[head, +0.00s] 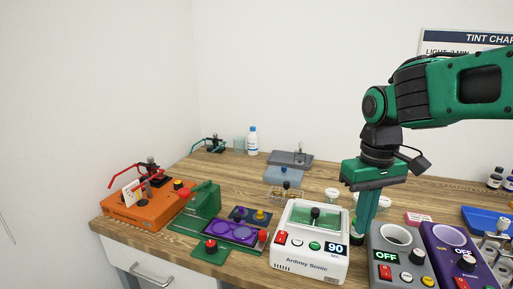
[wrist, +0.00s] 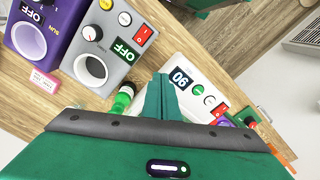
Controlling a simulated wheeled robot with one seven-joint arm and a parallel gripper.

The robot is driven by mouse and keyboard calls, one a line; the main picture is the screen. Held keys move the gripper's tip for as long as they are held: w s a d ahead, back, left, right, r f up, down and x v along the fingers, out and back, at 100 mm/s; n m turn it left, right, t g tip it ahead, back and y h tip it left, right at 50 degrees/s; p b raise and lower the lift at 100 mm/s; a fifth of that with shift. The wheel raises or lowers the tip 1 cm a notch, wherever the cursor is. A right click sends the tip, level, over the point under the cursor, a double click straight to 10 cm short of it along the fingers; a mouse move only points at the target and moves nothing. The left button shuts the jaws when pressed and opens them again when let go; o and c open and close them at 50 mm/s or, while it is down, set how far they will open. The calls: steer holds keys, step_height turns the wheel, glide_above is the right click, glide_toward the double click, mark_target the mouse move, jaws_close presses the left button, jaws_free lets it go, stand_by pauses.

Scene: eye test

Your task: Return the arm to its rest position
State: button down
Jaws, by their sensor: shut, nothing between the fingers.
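My green arm (head: 436,95) reaches in from the right in the head view and bends down at the wrist. My gripper (head: 362,232) points down between the white Ardney Sonic device (head: 308,252) and the grey device (head: 398,263). In the wrist view my gripper (wrist: 160,76) shows its two green fingers together, with nothing held. A small green object (wrist: 122,98) lies close beside the fingers; whether they touch it I cannot tell.
The white device shows 90; the grey one shows OFF. A purple device (head: 446,240) stands right of them. An orange device (head: 140,210) and a purple tray (head: 232,232) stand left. A white bottle (head: 252,141) stands at the back. Bare wood (head: 225,170) lies at back left.

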steer(key=s+d+f+m, duration=0.1)
steer(key=s+d, duration=0.1)
steer(key=d, duration=0.2)
steer(key=s+d+f+m, duration=0.1)
steer(key=s+d+m, duration=0.1)
steer(key=s+d, duration=0.1)
steer(key=s+d+f+m, duration=0.1)
steer(key=s+d, duration=0.2)
steer(key=d, duration=0.2)
steer(key=shift+s+f+m, duration=0.25)
steer(key=shift+m, duration=0.15)
steer(key=s+d+f+m, duration=0.4)
steer(key=s+d, duration=0.1)
steer(key=s, duration=0.4)
steer(key=shift+s+f, duration=0.15)
steer(key=shift+s, duration=0.25)
steer(key=shift+w+f, duration=0.25)
steer(key=shift+w, duration=0.4)
